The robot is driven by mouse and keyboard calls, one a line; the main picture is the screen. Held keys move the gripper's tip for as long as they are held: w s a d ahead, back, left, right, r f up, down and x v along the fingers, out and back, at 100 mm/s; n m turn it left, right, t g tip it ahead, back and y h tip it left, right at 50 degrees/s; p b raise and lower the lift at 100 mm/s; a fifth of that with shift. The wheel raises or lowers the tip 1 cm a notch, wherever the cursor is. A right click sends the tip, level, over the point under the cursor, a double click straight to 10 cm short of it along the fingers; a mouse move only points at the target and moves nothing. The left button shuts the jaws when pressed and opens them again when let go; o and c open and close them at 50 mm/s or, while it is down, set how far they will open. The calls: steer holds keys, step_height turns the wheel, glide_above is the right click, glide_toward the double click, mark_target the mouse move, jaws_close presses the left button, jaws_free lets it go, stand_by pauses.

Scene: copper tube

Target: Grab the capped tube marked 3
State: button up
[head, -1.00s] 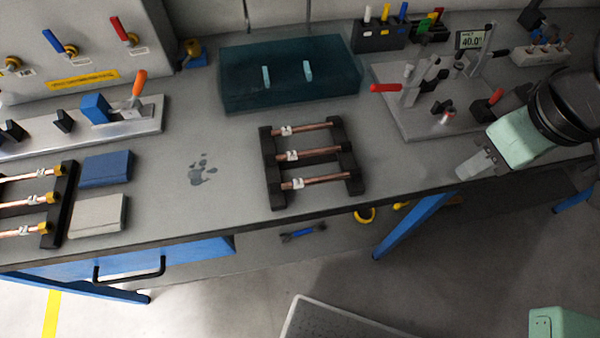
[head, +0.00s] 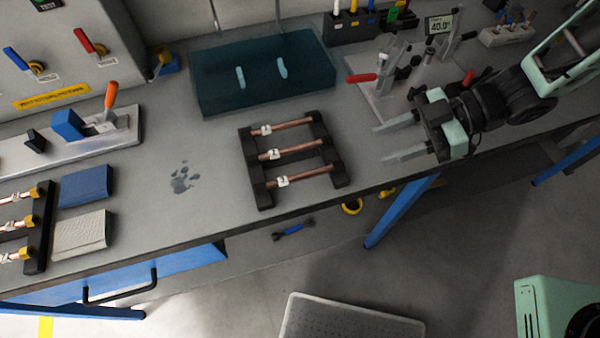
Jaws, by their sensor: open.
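Three copper tubes with brass-coloured caps lie in a dark rack (head: 40,245) at the left edge: a top tube (head: 17,197), a middle tube (head: 15,225) and a bottom tube (head: 8,257). Their white tags are too small to read, so I cannot tell which is marked 3. The rack is cut off by the picture's left edge. My gripper (head: 384,143) is at the right, above the bench's front part, its two fingers apart and pointing left. It is empty and far from the capped tubes.
A middle rack (head: 330,150) holds three tagged tubes without visible caps. Blue (head: 84,186) and pale (head: 80,234) blocks lie beside the left rack. A dark teal tray (head: 215,98) and a red-handled fixture (head: 362,78) stand behind. The bench around the stain (head: 184,178) is clear.

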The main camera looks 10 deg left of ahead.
steer(key=p, duration=0.2)
glide_toward(306, 174)
steer(key=shift+s+a+f, duration=0.15)
steer(key=shift+s+a, duration=0.05)
steer(key=shift+a, duration=0.4)
steer(key=shift+s+a+f, duration=0.15)
steer(key=shift+s+a, duration=0.1)
steer(key=shift+a, duration=0.4)
steer(key=shift+f+p+x, duration=0.15)
steer(key=shift+p+x, duration=0.3)
steer(key=shift+x, duration=1.1)
steer(key=shift+f+p+x, duration=0.15)
steer(key=shift+p+x, duration=0.3)
steer(key=shift+x, duration=1.05)
steer(key=shift+d, duration=0.15)
jaws_close()
